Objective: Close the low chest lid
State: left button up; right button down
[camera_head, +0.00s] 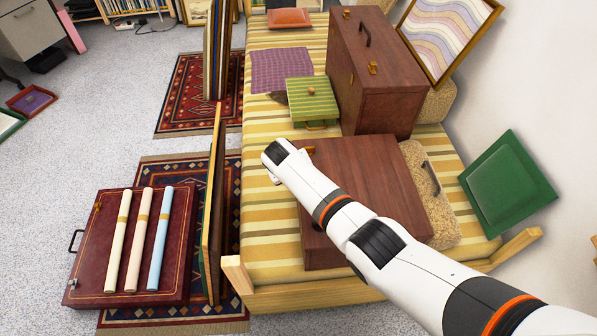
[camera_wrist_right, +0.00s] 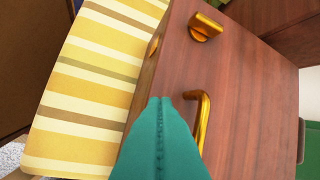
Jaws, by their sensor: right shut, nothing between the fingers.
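A low brown wooden chest (camera_head: 378,165) lies on the striped bench cushion, partly hidden by my right arm. Its flat wooden face also shows in the right wrist view (camera_wrist_right: 255,105), with a brass latch (camera_wrist_right: 205,26) and a brass handle (camera_wrist_right: 202,122). I cannot tell how far its lid stands open. My right gripper's teal fingers (camera_wrist_right: 161,99) are shut and empty, beside the brass handle; contact is unclear. In the head view the fingers are hidden behind my wrist, over the chest's left side. My left gripper is not in view.
A larger wooden case (camera_head: 375,75) stands just behind the chest. A green-striped box (camera_head: 311,101) sits to its left. A green cushioned panel (camera_head: 507,185) leans at the right. A dark red case (camera_head: 90,255) with several paper rolls lies left of the bench (camera_head: 320,292).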

jog(key=shift+f, duration=0.15)
dwell(0.3)
jog(key=p+v, duration=0.2)
jog(key=v, duration=0.5)
jog(key=shift+s+p, duration=0.2)
jog(key=shift+p, duration=0.15)
jog(key=shift+a, duration=0.1)
